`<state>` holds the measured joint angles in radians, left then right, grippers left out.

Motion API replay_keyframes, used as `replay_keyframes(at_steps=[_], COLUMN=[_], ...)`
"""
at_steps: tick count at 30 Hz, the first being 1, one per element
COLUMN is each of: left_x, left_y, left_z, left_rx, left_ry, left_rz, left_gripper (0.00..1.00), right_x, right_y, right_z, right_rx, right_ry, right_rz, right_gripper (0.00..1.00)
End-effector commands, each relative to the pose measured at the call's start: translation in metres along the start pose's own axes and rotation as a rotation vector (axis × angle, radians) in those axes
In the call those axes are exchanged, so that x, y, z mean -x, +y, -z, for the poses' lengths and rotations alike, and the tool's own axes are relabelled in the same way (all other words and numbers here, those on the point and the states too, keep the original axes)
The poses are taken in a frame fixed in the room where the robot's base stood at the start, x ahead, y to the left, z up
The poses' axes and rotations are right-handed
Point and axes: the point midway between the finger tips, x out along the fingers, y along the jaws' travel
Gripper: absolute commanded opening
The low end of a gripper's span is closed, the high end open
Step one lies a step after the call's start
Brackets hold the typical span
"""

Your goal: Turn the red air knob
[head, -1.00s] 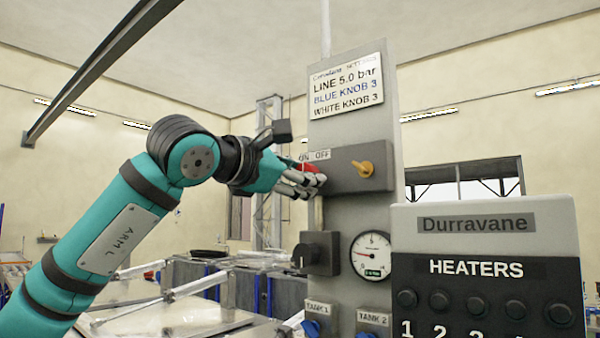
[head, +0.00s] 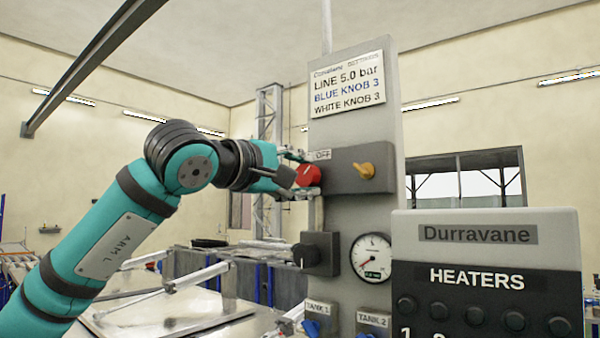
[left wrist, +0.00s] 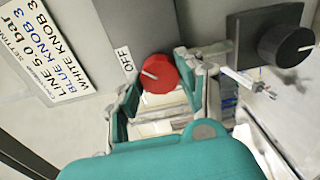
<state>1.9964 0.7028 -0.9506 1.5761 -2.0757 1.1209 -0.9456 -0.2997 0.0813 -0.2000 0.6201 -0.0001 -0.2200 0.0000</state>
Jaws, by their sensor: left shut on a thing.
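The red air knob (head: 308,175) sits on the left side of the grey box on the panel. It also shows in the left wrist view (left wrist: 158,73), with its white mark pointing towards the OFF label (left wrist: 123,61). My left gripper (head: 299,174) is shut on the red knob, one finger on each side of it. In the left wrist view the fingers (left wrist: 162,82) flank the knob. The pressure gauge (head: 372,257) below has its needle towards the lower left. The ON label is hidden in the head view. My right gripper is not in view.
A yellow knob (head: 364,171) is on the box's front. A black knob (head: 304,255) juts out below the red one. Blue tank knobs (head: 311,327) are lower down. The heaters box (head: 490,270) stands at the front right.

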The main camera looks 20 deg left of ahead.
Motion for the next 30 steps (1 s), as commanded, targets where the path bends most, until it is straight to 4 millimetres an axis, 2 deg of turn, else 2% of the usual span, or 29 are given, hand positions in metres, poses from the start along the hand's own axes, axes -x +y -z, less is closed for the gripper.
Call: replay_keyframes(at_steps=[18,19,24,30], left_x=[-0.0003,-0.0003,-0.0003,-0.0002], left_y=[-0.0012,-0.0012,-0.0011,-0.0007], left_z=[-0.0009,-0.001,-0.0007,-0.0004], left_rx=[-0.046,-0.046,-0.044,-0.043], left_ry=[-0.002,-0.002,-0.001,-0.001], left_rz=[0.002,0.002,0.002,0.001], left_gripper=[0.06,0.4,0.62,0.62], right_x=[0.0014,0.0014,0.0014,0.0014], right_y=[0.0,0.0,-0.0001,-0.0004], right_z=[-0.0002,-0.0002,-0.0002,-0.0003], right_rx=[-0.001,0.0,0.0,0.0], right_ry=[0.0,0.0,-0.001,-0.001], right_rz=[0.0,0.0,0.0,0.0], right_gripper=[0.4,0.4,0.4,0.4])
